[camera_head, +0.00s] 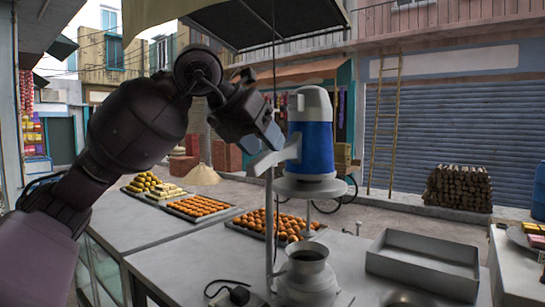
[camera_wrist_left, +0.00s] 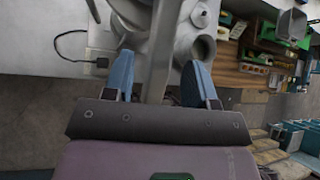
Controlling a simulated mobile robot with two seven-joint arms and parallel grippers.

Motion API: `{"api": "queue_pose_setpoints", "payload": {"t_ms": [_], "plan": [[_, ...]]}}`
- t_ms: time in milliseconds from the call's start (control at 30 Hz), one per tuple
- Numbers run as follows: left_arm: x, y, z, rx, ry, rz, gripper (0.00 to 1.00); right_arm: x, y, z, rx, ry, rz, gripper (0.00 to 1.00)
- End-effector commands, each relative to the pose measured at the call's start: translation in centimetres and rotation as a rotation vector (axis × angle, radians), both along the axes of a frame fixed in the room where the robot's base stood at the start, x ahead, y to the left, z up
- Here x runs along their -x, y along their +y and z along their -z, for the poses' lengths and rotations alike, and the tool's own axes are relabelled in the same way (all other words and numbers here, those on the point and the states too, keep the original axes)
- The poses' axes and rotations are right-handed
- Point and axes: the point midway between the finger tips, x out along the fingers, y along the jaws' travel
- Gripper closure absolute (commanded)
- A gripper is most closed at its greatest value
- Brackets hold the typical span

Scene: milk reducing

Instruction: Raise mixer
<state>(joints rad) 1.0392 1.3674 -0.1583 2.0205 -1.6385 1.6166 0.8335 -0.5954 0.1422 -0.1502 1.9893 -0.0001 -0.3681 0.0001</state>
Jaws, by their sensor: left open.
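The mixer (camera_head: 310,135) has a blue and white motor body and stands upright on a round grey plate, above a metal pot (camera_head: 306,278) on the counter. A grey arm or handle sticks out from its left side. My left gripper (camera_head: 268,140) is open at the left of the mixer, close to this handle. In the left wrist view, a grey bar (camera_wrist_left: 161,55) runs between the two blue fingers of my left gripper (camera_wrist_left: 160,82), with gaps on both sides. The pot also shows there (camera_wrist_left: 203,46). My right gripper is not in view.
Trays of round orange sweets (camera_head: 285,226) and yellow sweets (camera_head: 150,187) lie on the counter behind and left. An empty metal tray (camera_head: 425,262) stands right of the pot. A black plug with a cable (camera_head: 238,295) lies left of the pot.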

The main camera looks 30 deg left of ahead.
Motion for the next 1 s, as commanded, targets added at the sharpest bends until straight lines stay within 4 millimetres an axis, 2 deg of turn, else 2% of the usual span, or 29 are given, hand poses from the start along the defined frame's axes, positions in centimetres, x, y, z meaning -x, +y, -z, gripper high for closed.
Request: {"api": "queue_pose_setpoints", "payload": {"t_ms": [200,400,1000], "plan": [[2.7,0.8,-2.7,-0.001,-0.004,-0.002,0.48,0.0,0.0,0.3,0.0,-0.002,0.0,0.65],[4.1,1.2,-4.1,-0.001,-0.002,-0.001,0.48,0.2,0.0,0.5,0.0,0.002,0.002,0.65],[4.4,1.3,-4.4,0.0,0.0,0.0,0.48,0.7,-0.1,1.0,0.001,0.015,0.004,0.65]]}}
